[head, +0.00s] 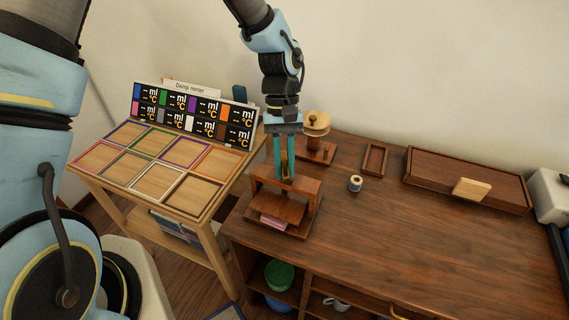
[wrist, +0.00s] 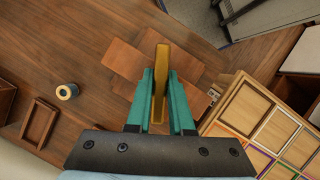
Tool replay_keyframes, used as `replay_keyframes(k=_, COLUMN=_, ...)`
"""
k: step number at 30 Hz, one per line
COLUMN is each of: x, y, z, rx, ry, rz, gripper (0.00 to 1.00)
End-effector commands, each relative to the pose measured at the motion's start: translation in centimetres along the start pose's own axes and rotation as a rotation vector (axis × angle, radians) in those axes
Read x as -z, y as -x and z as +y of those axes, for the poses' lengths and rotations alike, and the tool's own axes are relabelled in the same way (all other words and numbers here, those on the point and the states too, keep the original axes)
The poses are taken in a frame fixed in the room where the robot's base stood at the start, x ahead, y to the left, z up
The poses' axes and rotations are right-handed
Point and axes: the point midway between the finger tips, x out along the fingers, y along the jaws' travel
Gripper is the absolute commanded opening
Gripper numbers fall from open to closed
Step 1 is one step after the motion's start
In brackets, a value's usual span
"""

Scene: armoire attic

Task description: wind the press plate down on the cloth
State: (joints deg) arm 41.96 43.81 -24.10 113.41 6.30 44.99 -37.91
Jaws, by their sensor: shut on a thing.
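The wooden press (head: 304,221) stands at the left end of the dark wooden cabinet top. Its plate (head: 290,206) is beneath the crossbeam, and a folded pink cloth (head: 272,222) shows under it at the front. My gripper (head: 284,175) points straight down over the crossbeam, its teal fingers shut on the press's brass handle (wrist: 159,85). Most of the cloth is hidden by the plate.
A wooden stand with a round top (head: 317,125) is close behind the press. A thread spool (head: 355,183), a small tray (head: 375,160) and a long box (head: 465,177) lie to the right. The damp meter table (head: 150,215) is left. The cabinet top's front right is clear.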

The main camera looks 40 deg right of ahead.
Motion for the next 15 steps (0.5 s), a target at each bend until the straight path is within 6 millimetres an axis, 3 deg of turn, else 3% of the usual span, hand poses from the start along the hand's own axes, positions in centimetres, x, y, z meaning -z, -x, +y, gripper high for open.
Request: replay_keyframes(k=15, x=-0.01, y=0.03, z=0.07, rx=0.028, ry=-0.068, rz=0.0, gripper=0.0)
